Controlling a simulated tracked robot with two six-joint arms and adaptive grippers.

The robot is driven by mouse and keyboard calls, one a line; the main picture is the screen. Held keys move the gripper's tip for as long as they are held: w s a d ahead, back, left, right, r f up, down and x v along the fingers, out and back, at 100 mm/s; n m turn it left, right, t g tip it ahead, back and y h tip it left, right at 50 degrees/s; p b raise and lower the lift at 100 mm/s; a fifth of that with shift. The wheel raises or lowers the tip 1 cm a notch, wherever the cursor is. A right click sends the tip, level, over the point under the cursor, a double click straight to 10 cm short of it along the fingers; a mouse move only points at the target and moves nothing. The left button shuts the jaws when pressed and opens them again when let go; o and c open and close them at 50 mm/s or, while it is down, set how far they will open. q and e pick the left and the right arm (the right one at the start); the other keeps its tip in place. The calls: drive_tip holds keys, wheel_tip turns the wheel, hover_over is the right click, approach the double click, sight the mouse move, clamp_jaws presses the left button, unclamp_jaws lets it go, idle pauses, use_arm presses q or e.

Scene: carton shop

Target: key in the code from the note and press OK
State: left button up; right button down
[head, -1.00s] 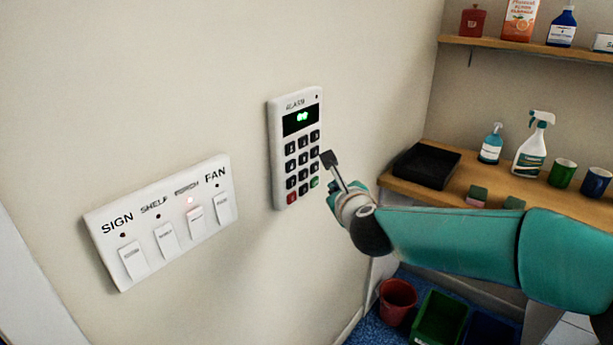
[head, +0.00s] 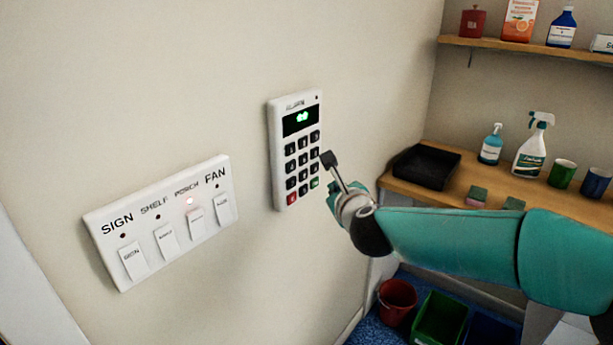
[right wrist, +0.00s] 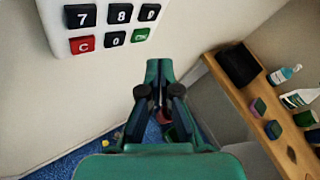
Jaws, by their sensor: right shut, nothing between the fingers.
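The white alarm keypad (head: 296,148) hangs on the wall, with dark number keys, a red C key and a green OK key (head: 314,183). Its small screen (head: 301,120) shows green characters too blurred to read surely. My right gripper (head: 328,160) is shut and empty, just right of the keys and apart from them as far as I can tell. In the right wrist view, the lower keys (right wrist: 115,38) show above and left of my right gripper (right wrist: 159,90), with the green OK key (right wrist: 140,35) nearest. No note is in view. My left gripper is out of view.
A switch panel (head: 150,249) labelled SIGN, SHELF, PORCH and FAN is left of the keypad, with the PORCH light lit. At right, a wooden shelf holds a black tray (head: 427,166), bottles and mugs. A red bucket (head: 397,298) and a green bin (head: 440,318) stand below.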

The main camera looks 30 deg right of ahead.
sight(315, 153)
idle(0.6)
drive_tip(key=s+d+r+n+t+h+b, duration=0.1)
drive_tip(key=d+r+n+t+h+b, duration=0.1)
drive_tip(key=d+b, duration=0.3)
drive_tip(key=r+n+t+b, duration=0.1)
drive_tip(key=b, duration=0.3)
drive_tip(key=shift+s+d+r+n+t, duration=0.25)
drive_tip(key=shift+s+n+t, duration=0.15)
drive_tip(key=shift+w, duration=0.1)
drive_tip(key=w+a+p, duration=0.3)
drive_tip(key=w+p, duration=0.1)
drive_tip(key=w, duration=0.4)
drive_tip(key=shift+a, duration=0.2)
drive_tip(key=shift+w+a, duration=0.1)
idle(1.1)
